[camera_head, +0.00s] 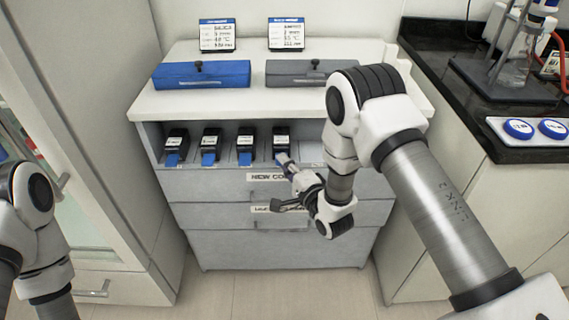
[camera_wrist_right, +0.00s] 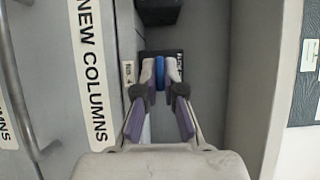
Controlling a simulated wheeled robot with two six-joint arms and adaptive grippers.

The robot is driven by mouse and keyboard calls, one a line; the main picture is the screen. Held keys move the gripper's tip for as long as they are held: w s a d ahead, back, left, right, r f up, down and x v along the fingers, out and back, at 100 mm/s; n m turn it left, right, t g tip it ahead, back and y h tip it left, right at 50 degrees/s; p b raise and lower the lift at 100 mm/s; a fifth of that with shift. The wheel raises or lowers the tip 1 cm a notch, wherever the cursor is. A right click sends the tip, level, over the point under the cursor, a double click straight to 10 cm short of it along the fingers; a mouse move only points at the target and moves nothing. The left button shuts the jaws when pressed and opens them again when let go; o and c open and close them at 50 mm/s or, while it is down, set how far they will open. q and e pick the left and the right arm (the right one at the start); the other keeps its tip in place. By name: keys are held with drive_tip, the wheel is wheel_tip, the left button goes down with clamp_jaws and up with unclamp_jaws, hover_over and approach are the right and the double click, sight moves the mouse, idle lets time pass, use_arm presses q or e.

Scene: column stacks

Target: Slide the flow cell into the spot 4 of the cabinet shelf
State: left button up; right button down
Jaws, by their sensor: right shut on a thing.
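The flow cell (camera_head: 281,141) is a black block with a white label and a blue front tab. It stands in the fourth bay from the left of the cabinet shelf (camera_head: 310,153). My right gripper (camera_head: 282,158) reaches in from the front. In the right wrist view its fingers (camera_wrist_right: 160,72) are shut on the blue tab (camera_wrist_right: 160,80), with the black body (camera_wrist_right: 150,54) just beyond the fingertips. How deep the cell sits is hard to tell. My left arm shows at the left edge; its gripper is out of the picture.
Three similar black cells (camera_head: 210,141) with blue tabs stand in the bays to the left. The bay on the right looks empty, partly hidden by my arm. A "NEW COLUMNS" drawer label (camera_wrist_right: 91,75) lies below the shelf. Blue (camera_head: 202,76) and grey (camera_head: 300,72) boxes sit on top.

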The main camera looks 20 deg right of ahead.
drive_tip(key=shift+s+a+r, duration=0.1)
drive_tip(key=shift+s+r, duration=0.15)
drive_tip(key=shift+s, duration=0.2)
drive_tip(key=c, duration=1.7)
unclamp_jaws()
drive_tip(key=shift+w+f, duration=0.15)
drive_tip(key=shift+f, duration=0.05)
drive_tip(key=o, duration=0.5)
use_arm(q)
drive_tip(key=shift+s+a, duration=0.1)
drive_tip(key=shift+s, duration=0.3)
use_arm(e)
drive_tip(key=shift+r, duration=0.1)
